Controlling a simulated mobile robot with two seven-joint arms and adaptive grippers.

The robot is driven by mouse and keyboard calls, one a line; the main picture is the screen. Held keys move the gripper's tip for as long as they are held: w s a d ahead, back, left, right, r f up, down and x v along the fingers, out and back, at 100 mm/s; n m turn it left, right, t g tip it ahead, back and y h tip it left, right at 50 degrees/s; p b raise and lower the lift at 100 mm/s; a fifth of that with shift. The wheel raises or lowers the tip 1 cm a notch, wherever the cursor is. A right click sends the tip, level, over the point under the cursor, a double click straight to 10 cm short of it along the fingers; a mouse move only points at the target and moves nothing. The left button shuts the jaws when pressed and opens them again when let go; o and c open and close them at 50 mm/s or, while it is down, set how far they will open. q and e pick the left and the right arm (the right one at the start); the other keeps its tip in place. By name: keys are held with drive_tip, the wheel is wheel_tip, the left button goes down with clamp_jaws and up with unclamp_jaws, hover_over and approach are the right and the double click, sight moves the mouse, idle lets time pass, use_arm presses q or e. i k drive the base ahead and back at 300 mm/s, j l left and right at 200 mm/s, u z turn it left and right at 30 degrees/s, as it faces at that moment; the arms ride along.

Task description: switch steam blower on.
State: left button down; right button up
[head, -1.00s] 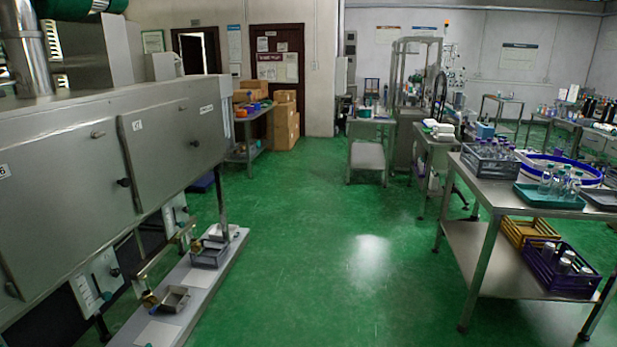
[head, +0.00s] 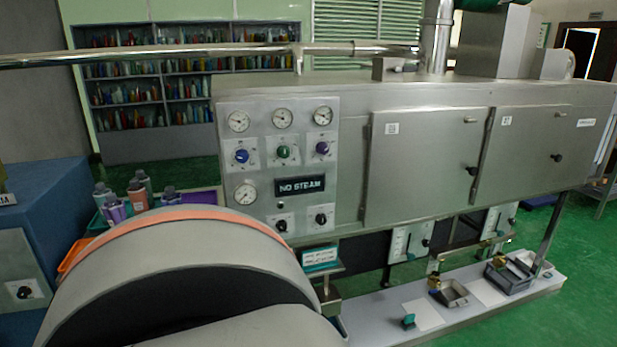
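The long grey steel machine (head: 351,130) stands across the head view with a control panel (head: 258,150) on its left end. The panel has several round gauges and a row of blue (head: 241,156), green (head: 283,152) and purple (head: 322,148) knobs. A dark display (head: 300,186) reads "NO STEAM". Below it are two black rotary switches, a left one (head: 281,225) and a right one (head: 321,219). The labels are too small to read, so I cannot tell which switch is the blower's. Neither gripper is in view.
The lower left of the view is blocked close up. A blue cabinet (head: 45,210) and coloured bottles (head: 138,192) stand at the left. A low white platform (head: 385,322) with metal trays runs under the machine. Green floor (head: 560,315) is clear at the right.

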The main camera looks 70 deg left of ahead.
sight(282, 225)
drive_tip(key=u, duration=2.3)
